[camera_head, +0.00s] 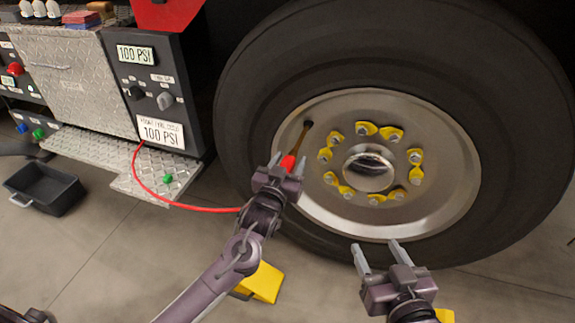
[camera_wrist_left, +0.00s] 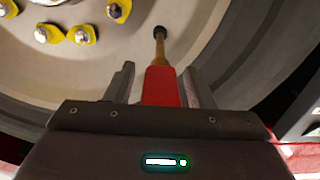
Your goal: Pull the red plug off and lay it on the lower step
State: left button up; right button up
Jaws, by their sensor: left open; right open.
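The red plug (camera_head: 289,161) sits on the brass valve stem (camera_head: 302,136) that comes out of the wheel rim. My left gripper (camera_head: 287,165) is open, with one finger on each side of the plug. In the left wrist view the red plug (camera_wrist_left: 161,87) lies between the two fingers, with a small gap on at least the left side. A red hose (camera_head: 160,196) runs from the panel down toward my left gripper. The lower step (camera_head: 140,189) is a diamond-plate ledge at left. My right gripper (camera_head: 377,259) is open and empty below the wheel.
A small green piece (camera_head: 167,178) is on the lower step. A black bin (camera_head: 45,188) stands on the floor at left. A yellow wheel chock (camera_head: 263,283) is by the tire (camera_head: 245,95). Yellow lug-nut markers (camera_head: 366,128) ring the hub.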

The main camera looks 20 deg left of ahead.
pick_arm(q)
jog(key=shift+w+a+r+p, duration=0.1)
jog(key=shift+w+r+p, duration=0.05)
jog(key=shift+r+p, duration=0.25)
dwell(0.3)
grip_shut()
jog(key=shift+s+f, duration=0.1)
jog(key=shift+s, duration=0.1)
jog(key=shift+s+f+p, duration=0.1)
jog(key=shift+s+p, duration=0.05)
jog(key=shift+p, duration=0.15)
jog(key=shift+s+f+p, duration=0.15)
jog(key=shift+s+p, duration=1.2)
jog(key=shift+s, duration=1.35)
